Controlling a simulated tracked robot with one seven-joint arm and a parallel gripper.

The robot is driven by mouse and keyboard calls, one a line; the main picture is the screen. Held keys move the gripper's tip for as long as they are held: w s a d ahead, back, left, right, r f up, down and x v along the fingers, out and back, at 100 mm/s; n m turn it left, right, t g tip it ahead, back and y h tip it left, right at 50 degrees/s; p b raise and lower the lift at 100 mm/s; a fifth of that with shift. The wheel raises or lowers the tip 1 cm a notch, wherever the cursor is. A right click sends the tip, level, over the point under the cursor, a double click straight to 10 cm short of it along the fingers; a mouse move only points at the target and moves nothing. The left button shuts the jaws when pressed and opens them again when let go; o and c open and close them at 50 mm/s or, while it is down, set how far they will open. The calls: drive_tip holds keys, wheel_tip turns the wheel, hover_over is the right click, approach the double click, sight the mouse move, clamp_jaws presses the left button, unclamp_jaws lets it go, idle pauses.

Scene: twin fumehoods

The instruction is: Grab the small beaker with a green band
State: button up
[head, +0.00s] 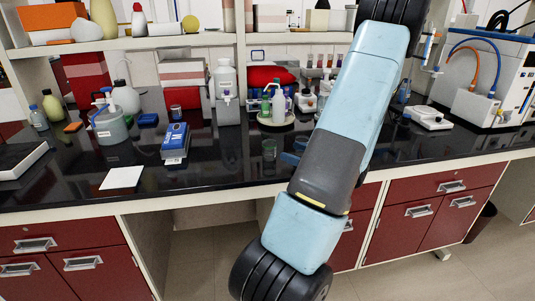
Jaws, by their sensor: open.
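A small clear beaker with a greenish tint (269,149) stands upright on the black bench top, just left of my arm. The green band itself is too small to make out clearly. My gripper (289,151) is mostly hidden behind my own arm. Blue finger parts show at the arm's left edge, close to the right of the beaker. The gripper is open, and the beaker stands apart from it as far as I can see.
To the left are a blue box-shaped device (175,142), a wash bottle (108,122) and a white sheet (122,178). A white balance-like device (428,118) stands right. The bench front near the beaker is clear.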

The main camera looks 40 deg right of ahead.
sight(264, 143)
drive_tip(key=x, duration=1.2)
drive_tip(key=shift+w+a+f, duration=0.15)
drive_tip(key=shift+w+f, duration=0.05)
drive_tip(key=shift+c, duration=0.4)
drive_tip(key=c, duration=1)
drive_tip(key=shift+r, duration=0.1)
